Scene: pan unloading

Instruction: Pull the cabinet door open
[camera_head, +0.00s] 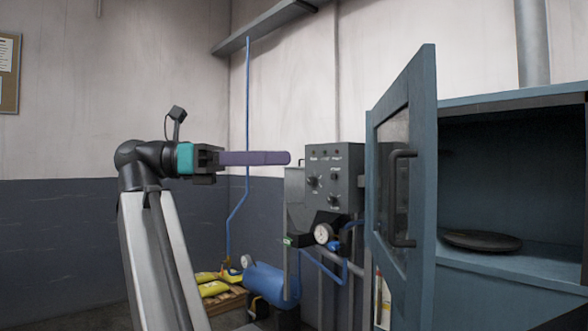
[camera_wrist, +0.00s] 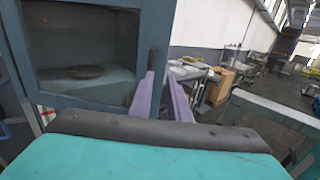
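The blue-grey cabinet door (camera_head: 420,160) stands swung wide open, with a glass pane and a black bar handle (camera_head: 401,200) on its face. The cabinet (camera_head: 500,100) is open at the right, and a dark round pan (camera_head: 482,240) lies on its shelf. In the wrist view, the cabinet interior with the pan (camera_wrist: 85,72) shows at the left. My gripper (camera_head: 288,158) is left of the door, apart from the handle. Its two purple fingers (camera_wrist: 160,78) are apart with nothing held between them.
A grey control box (camera_head: 335,180) with knobs and a gauge stands behind, between my gripper and the door. A blue tank (camera_head: 270,283) and yellow bags (camera_head: 212,288) on a pallet are low on the floor. The wrist view shows a table with boxes (camera_wrist: 218,85) farther off.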

